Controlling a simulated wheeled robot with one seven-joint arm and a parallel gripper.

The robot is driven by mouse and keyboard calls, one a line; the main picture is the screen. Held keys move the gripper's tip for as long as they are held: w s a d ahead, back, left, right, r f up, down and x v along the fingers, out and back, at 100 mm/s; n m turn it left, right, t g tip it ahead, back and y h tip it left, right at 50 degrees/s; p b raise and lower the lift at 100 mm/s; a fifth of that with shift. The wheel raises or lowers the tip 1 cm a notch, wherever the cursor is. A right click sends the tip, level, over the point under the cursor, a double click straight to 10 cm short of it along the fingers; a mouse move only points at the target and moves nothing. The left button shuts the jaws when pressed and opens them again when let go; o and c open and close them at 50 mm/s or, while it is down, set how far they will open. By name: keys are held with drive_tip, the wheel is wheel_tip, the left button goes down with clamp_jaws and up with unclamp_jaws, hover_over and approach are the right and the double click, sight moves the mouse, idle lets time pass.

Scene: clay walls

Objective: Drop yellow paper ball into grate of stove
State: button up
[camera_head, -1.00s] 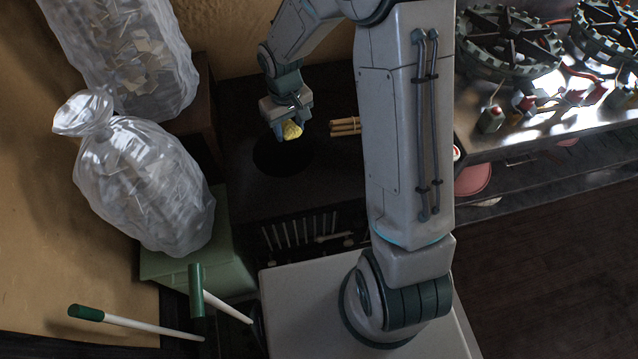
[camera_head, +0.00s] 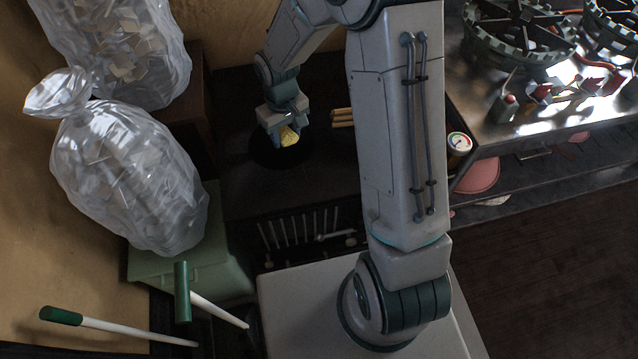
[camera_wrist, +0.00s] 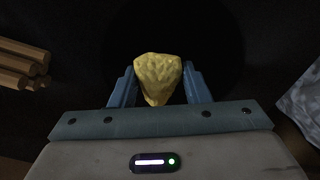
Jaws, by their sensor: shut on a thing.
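The yellow paper ball (camera_head: 289,136) is held between the fingers of my gripper (camera_head: 284,130). In the wrist view the crumpled ball (camera_wrist: 158,78) sits between the two blue fingertips. The dark stove (camera_head: 325,178) stands below, with a round black opening (camera_head: 262,152) in its top. In the head view the gripper and ball are over the right part of this opening. In the wrist view the black round area lies behind the ball. The height of the ball above the opening is hard to tell.
Several wooden sticks (camera_head: 342,117) lie on the stove top right of the gripper. Clear bags of scraps (camera_head: 130,175) stand at left, one on a green box (camera_head: 190,265). A counter with gear-like wheels (camera_head: 518,35) is at right. Green-ended white handles (camera_head: 120,328) stand at lower left.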

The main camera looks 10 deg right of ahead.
drive_tip(key=o, duration=1)
drive_tip(key=shift+r, duration=0.1)
wheel_tip(320, 180, up, 14)
drive_tip(key=shift+f+p, duration=0.1)
drive_tip(key=shift+p, duration=0.85)
